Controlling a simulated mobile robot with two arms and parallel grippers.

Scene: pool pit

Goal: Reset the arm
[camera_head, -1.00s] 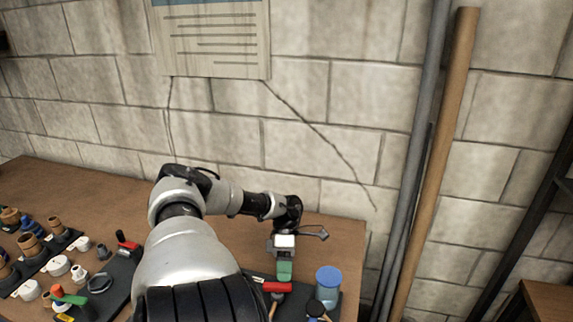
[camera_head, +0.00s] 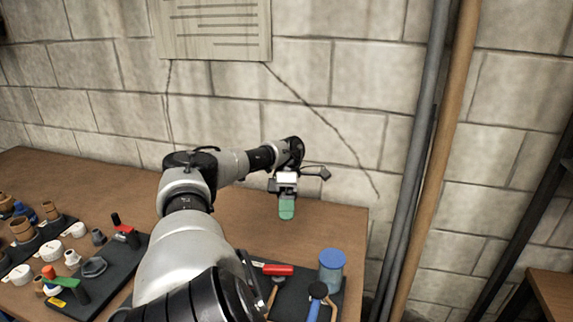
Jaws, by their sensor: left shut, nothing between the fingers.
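My left arm (camera_head: 190,235) comes up from the bottom of the head view and bends to the right over the brown table. My left gripper (camera_head: 287,212) points down above the table's right part, with green fingertips close together. It is shut and I see nothing held in it. It is apart from the tools on the table. My right gripper is out of view.
The wooden table (camera_head: 238,222) stands against a block wall (camera_head: 350,90). Fittings on dark trays (camera_head: 115,270) fill the left. Upright pipes (camera_head: 420,180) stand right.

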